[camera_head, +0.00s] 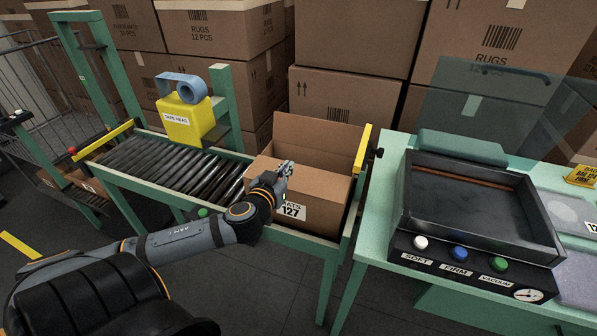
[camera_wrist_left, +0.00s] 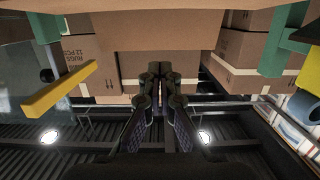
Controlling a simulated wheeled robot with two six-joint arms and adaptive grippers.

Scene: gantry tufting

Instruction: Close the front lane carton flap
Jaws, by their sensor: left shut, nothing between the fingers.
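The brown carton (camera_head: 325,193) sits at the right end of the roller conveyor, with a white label reading 127 on its near side. Its far flap (camera_head: 318,142) stands upright. My gripper and wrist cover part of the near edge, so I cannot tell the front flap's exact angle. My left gripper (camera_head: 286,168) is shut and empty at the carton's near upper side; contact is unclear. In the left wrist view the shut fingers (camera_wrist_left: 160,70) point toward brown cardboard (camera_wrist_left: 160,30) across the top. My right gripper is not in view.
A yellow tape head (camera_head: 185,120) stands over the rollers (camera_head: 180,165) left of the carton. A yellow bar (camera_head: 362,148) rises at the carton's right. A green bench with a black tray (camera_head: 480,205) and buttons stands further right. Stacked cartons (camera_head: 350,100) fill the back.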

